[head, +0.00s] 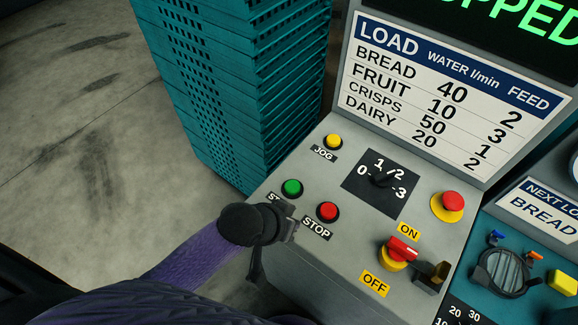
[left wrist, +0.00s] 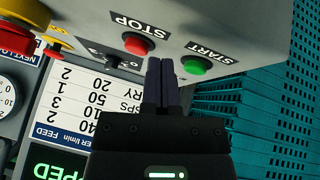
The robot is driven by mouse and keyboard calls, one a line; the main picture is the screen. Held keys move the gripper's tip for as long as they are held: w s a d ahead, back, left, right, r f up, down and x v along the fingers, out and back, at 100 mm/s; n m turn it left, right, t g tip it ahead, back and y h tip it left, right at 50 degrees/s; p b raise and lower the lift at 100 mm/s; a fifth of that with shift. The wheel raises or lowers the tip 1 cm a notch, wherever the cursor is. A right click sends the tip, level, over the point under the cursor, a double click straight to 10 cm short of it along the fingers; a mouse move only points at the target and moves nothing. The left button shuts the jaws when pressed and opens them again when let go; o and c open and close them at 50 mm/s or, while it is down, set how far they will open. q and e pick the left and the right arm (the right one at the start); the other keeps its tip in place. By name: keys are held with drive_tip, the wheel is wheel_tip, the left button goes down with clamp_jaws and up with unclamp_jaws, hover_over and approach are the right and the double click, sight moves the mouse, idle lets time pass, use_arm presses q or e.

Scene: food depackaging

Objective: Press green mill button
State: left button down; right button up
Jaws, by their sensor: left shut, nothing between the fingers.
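The green START button (head: 292,187) is on the sloping grey control panel (head: 330,262), left of the red STOP button (head: 328,211). My left gripper (head: 294,226) is in front of the panel below these buttons and partly covers the START label. In the left wrist view the closed, empty fingers (left wrist: 161,62) point between the red STOP button (left wrist: 137,43) and the green button (left wrist: 197,65). The fingertips look close to the green button, but I cannot tell whether they touch the panel. My right gripper is not in view.
A yellow JOG button (head: 333,141), a rotary dial (head: 383,179), a red emergency button (head: 451,202) and a red ON/OFF switch (head: 402,249) share the panel. Stacked teal crates (head: 240,90) stand behind it. The display (head: 500,25) reads partly "OPPED". Grey floor (head: 80,100) is open at left.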

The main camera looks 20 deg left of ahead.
use_arm(q)
drive_tip(key=w+r+h, duration=0.1)
drive_tip(key=w+r, duration=0.3)
drive_tip(key=w, duration=0.1)
wheel_tip(320, 180, up, 4)
drive_tip(key=n+t+p, duration=0.1)
drive_tip(key=n+p, duration=0.1)
drive_tip(key=n, duration=0.2)
hover_over(290, 188)
drive_tip(key=shift+h, duration=0.4)
wheel_tip(290, 188, down, 9)
drive_tip(key=b, duration=0.9)
drive_tip(key=shift+f, duration=0.1)
idle(0.6)
drive_tip(key=shift+f, duration=0.4)
